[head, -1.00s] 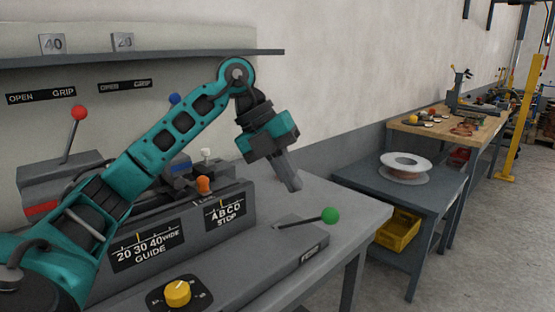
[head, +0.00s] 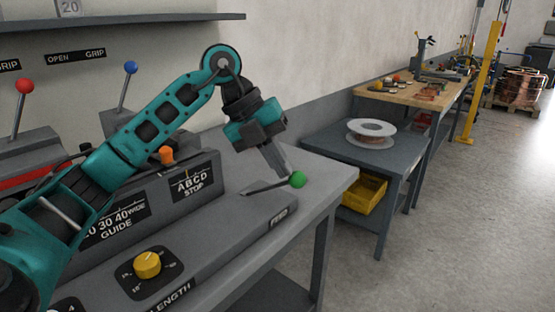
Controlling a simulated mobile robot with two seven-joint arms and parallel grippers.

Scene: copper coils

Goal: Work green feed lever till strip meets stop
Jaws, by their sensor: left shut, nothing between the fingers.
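The feed lever, a dark rod with a green ball knob (head: 297,179), sticks out to the right from the machine's FEED block (head: 276,222). My left gripper (head: 284,172) is shut and empty, pointing down, with its fingertips right by the green knob. I cannot tell whether they touch it. The stop scale (head: 192,184), marked A B C D, has an orange knob (head: 166,154) above its left end. My left arm covers part of the machine behind it. I cannot make out the strip. My right gripper is not in view.
A red-knobbed lever (head: 24,86) and a blue-knobbed lever (head: 131,68) stand at the back left. A yellow dial (head: 147,264) is on the front. A lower table (head: 325,140) with a white reel (head: 371,130) stands to the right, a yellow bin (head: 363,192) beneath.

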